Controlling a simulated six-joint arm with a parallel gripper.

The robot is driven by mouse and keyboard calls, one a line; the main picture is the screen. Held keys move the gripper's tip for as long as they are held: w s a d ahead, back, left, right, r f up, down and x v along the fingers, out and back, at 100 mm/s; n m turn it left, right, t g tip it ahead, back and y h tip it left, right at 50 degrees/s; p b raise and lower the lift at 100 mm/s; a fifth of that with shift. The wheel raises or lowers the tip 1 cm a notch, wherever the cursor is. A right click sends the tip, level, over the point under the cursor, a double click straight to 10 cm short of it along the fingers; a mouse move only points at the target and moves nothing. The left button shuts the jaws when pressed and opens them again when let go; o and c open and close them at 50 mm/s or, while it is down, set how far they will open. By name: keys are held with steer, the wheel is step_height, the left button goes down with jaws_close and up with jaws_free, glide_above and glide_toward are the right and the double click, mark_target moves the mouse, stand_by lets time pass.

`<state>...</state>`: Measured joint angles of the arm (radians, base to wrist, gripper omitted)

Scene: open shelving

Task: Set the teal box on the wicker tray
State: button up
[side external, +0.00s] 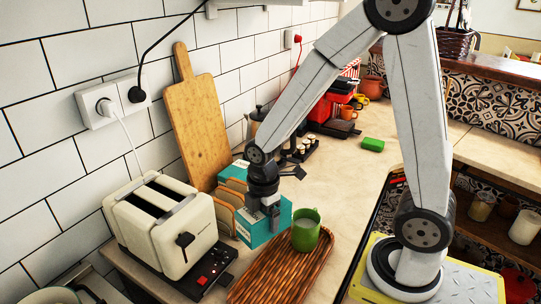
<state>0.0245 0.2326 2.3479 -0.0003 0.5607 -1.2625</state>
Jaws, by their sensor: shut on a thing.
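The teal box (256,232) is between the toaster and the wicker tray, at the tray's far left end. My gripper (270,218) points down and is shut on the teal box from above. I cannot tell whether the box touches the counter or hangs just above it. The wicker tray (266,273) lies on the counter in the foreground, and its near end is cut off by the picture's edge.
A cream toaster (163,228) stands left of the box. Wooden slats (226,212) and another teal item (234,173) are just behind the box. A cutting board (197,125) leans on the tiled wall. A green block (372,144) lies farther back on fairly clear counter.

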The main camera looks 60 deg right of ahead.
mark_target(275, 265)
steer(key=shift+s+a+f+n, duration=0.15)
steer(key=shift+s+a+n, duration=0.05)
steer(key=shift+s+n, duration=0.45)
steer(key=shift+s+a+f+n, duration=0.15)
steer(key=shift+s+f+n, duration=0.05)
steer(key=shift+s+n, duration=0.4)
steer(key=shift+s+a+f+n, duration=0.15)
steer(key=shift+s+a+n, duration=0.05)
steer(key=shift+s+n, duration=0.45)
steer(key=shift+f, duration=2)
steer(key=shift+f, duration=2)
steer(key=shift+f, duration=0.1)
steer(key=o, duration=0.9)
steer(key=shift+o, duration=0.2)
